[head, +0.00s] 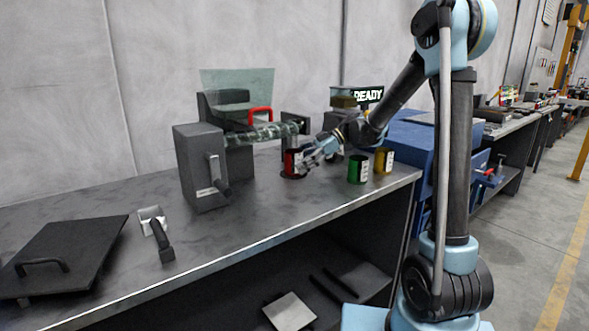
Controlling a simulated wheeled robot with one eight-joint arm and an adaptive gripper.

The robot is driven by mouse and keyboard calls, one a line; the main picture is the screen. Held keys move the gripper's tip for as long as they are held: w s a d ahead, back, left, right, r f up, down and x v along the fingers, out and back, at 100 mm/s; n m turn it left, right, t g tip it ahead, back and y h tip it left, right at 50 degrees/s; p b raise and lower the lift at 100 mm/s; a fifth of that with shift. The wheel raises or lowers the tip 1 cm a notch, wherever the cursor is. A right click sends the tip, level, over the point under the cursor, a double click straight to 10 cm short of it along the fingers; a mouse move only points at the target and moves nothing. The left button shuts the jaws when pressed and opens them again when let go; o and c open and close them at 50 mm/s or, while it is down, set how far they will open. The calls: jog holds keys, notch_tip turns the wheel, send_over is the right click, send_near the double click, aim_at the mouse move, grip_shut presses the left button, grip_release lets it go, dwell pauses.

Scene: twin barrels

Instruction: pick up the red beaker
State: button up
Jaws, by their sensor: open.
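The red beaker (290,163) stands upright on the grey bench, beneath the outlet end of a machine, with a pale label on its side. My gripper (308,163) is open and sits just to the right of the beaker, reaching in from the right. The fingers partly overlap the beaker's right side in the head view. I cannot tell whether they touch it or are around it. The beaker looks dark inside its rim, and its contents cannot be made out.
A green beaker (357,169) and a yellow beaker (383,160) stand to the right, under my arm. A scoop (158,236) and black lid (66,256) lie front left.

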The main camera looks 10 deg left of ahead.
jog(key=shift+s+a+f, duration=0.1)
jog(key=shift+a+f, duration=0.05)
jog(key=shift+a, duration=0.1)
jog(key=c, duration=1.2)
